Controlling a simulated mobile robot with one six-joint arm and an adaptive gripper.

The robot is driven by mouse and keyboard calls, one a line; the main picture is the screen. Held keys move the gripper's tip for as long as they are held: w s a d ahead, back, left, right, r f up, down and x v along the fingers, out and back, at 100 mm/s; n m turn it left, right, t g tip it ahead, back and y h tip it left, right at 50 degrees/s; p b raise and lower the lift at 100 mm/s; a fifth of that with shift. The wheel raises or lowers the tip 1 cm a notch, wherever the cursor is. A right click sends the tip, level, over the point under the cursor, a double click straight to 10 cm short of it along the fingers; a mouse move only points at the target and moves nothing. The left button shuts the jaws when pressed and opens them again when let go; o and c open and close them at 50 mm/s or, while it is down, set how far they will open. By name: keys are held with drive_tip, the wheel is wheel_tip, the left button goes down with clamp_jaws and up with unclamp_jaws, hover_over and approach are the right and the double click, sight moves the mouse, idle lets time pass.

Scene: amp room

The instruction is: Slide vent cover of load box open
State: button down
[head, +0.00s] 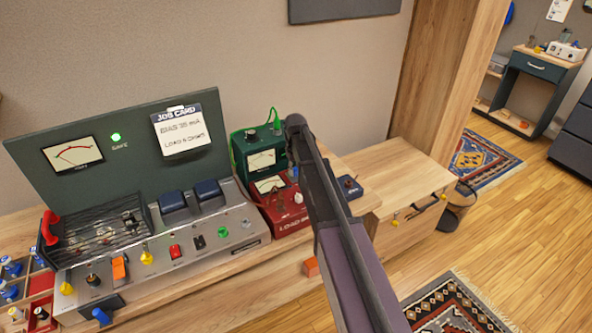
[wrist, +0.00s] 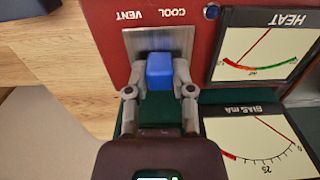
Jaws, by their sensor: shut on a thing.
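The load box (head: 287,222) is a red box with a meter, standing beside the amp on the bench. Its red panel also fills the top of the wrist view (wrist: 105,35). The vent cover (wrist: 170,40) is a bare metal plate under the words VENT and COOL, with a blue knob (wrist: 159,72) on it. My gripper (wrist: 159,82) has one finger on each side of the blue knob and is shut on it.
A green meter box (head: 258,148) stands behind the load box, and a small dark blue box (head: 350,187) to its right. The grey amp (head: 180,245) with its cage and knobs fills the left. A wooden cabinet (head: 405,165) is at right.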

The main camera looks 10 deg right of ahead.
drive_tip(key=shift+w+d, duration=0.3)
drive_tip(key=shift+d, duration=0.65)
drive_tip(key=shift+w+d, duration=0.3)
drive_tip(key=shift+d, duration=0.6)
drive_tip(key=shift+w+d, duration=0.3)
drive_tip(key=shift+d, duration=0.65)
drive_tip(key=shift+c, duration=2.4)
unclamp_jaws()
drive_tip(key=shift+w+d, duration=0.1)
drive_tip(key=shift+d, duration=0.05)
